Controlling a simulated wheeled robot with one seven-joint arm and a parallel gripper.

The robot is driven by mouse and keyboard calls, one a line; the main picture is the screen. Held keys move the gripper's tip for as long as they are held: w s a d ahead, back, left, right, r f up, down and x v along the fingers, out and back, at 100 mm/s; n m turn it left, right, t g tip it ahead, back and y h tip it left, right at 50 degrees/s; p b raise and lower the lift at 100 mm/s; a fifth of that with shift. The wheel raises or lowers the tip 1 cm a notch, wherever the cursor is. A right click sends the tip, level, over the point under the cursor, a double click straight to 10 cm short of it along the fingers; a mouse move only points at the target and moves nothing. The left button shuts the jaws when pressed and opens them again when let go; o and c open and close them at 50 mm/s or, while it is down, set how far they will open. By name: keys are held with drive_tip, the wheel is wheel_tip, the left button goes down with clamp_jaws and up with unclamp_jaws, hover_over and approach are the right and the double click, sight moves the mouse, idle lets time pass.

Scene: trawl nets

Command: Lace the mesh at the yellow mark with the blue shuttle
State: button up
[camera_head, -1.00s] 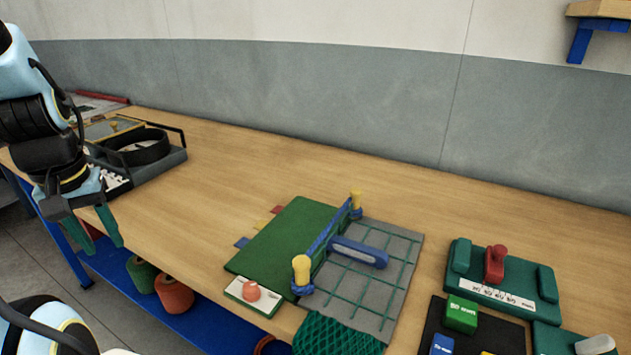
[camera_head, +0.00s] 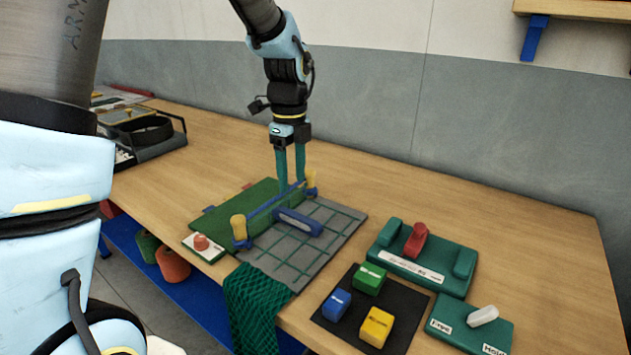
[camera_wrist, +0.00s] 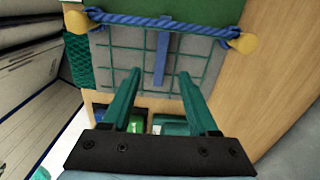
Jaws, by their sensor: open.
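The blue shuttle (camera_head: 298,222), a long blue bar with a paler top, lies on the grey panel (camera_head: 326,245) with its green mesh lines. In the wrist view the shuttle (camera_wrist: 161,58) runs up the picture between my fingertips. My gripper (camera_head: 291,184) is open and empty, pointing down near the far yellow peg. It also shows in the wrist view (camera_wrist: 158,74). A blue rope (camera_head: 274,205) spans two yellow-topped pegs. I cannot pick out a yellow mark on the mesh; the small tags on the green board's (camera_head: 255,202) left edge are partly too small to tell.
Dark green netting (camera_head: 258,305) hangs over the front table edge. To the right are a black mat (camera_head: 336,308) with coloured blocks, a green holder (camera_head: 425,275) with a red piece and another green block (camera_head: 460,334). A white card (camera_head: 214,253) with a red button lies left.

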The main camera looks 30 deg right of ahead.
sight(296, 215)
drive_tip(key=shift+s+d+f, duration=0.2)
drive_tip(key=shift+d+f, duration=0.1)
drive_tip(key=shift+f, duration=0.2)
wheel_tip(296, 215, down, 10)
drive_tip(key=shift+r+p, duration=0.1)
drive_tip(key=shift+p, duration=1.1)
clamp_jaws()
